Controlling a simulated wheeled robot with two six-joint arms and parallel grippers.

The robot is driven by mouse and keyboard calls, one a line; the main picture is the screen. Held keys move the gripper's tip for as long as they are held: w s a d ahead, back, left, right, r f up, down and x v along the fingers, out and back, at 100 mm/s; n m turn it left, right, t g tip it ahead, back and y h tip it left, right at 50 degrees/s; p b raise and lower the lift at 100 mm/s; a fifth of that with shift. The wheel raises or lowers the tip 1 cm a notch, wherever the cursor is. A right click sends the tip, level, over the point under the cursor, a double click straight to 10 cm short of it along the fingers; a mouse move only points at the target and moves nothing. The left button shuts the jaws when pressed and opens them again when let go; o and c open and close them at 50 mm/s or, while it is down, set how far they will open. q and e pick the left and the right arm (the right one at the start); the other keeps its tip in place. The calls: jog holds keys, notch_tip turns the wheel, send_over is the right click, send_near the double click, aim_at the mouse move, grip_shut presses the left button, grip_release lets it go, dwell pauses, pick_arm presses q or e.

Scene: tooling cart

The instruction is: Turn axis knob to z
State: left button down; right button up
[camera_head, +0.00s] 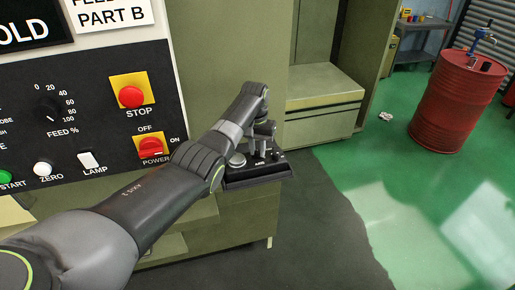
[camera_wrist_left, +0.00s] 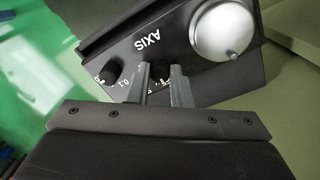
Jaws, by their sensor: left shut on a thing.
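The black control box (camera_head: 257,178) sits at the side of the machine, below and right of the panel. In the left wrist view the box's face (camera_wrist_left: 188,80) carries an "AXIS" label, a large silver dial (camera_wrist_left: 222,30) and small dark knobs. My left gripper (camera_wrist_left: 162,72) is shut on a small dark knob (camera_wrist_left: 160,72) near the "AXIS" label, with one finger on each side. The fingers hide much of this knob and its markings, so its pointer setting cannot be read. Another dark knob (camera_wrist_left: 110,71) by a "0.1" mark stands beside the fingers. In the head view my left gripper (camera_head: 261,150) reaches down to the box.
The machine panel (camera_head: 95,115) with a red stop button (camera_head: 131,96) and a power switch (camera_head: 151,148) lies behind my left arm. A red barrel (camera_head: 458,102) stands at the right on the green floor.

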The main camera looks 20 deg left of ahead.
pick_arm(q)
jog(key=shift+m, duration=1.4)
jog(key=m, duration=0.3)
jog(key=shift+m, duration=0.3)
jog(key=m, duration=0.3)
jog(key=shift+w+m, duration=0.1)
jog(key=shift+m, duration=0.2)
jog(key=m, duration=0.3)
jog(key=shift+m, duration=0.3)
jog(key=m, duration=1)
jog(key=shift+d+y, duration=0.1)
jog(key=shift+y, duration=0.2)
